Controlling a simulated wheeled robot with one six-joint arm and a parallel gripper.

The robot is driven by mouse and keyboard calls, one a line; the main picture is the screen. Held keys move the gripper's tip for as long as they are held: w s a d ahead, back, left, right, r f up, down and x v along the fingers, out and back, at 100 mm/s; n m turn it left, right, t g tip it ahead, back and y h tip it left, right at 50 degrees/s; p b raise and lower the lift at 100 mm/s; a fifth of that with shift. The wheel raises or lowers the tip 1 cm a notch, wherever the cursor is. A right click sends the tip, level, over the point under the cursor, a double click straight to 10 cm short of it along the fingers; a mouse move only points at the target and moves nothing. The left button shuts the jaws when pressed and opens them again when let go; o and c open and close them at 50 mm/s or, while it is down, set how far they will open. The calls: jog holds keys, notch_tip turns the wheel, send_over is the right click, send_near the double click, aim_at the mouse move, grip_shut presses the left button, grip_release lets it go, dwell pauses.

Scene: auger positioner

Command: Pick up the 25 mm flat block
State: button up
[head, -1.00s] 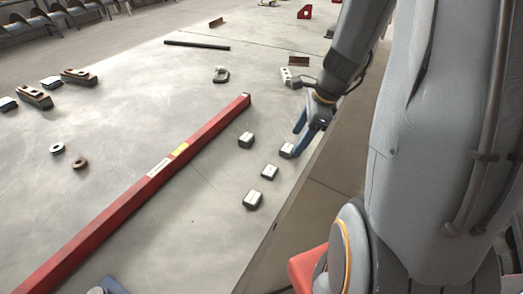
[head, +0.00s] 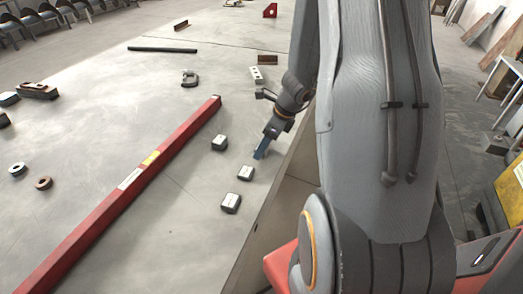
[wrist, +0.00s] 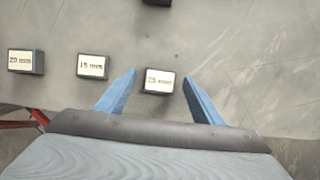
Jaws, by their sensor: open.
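The small dark block with a white label that seems to read 25 mm (wrist: 158,81) lies flat on the grey table between my gripper's blue fingertips in the wrist view. The lettering is somewhat blurred. My gripper (wrist: 158,86) is open, with one finger on each side of the block; I cannot tell whether either touches it. In the head view, my gripper (head: 261,150) points down at the table near its right edge and hides this block.
Similar blocks lie close by: one labelled 15 mm (wrist: 93,66), another apparently 20 mm (wrist: 25,62), and a dark one (wrist: 157,2) at the wrist view's top edge. A long red beam (head: 130,190) lies left of them on the table (head: 100,120).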

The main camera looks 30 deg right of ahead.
jog(key=shift+c, duration=0.4)
jog(key=c, duration=1.4)
jog(key=shift+r, duration=0.1)
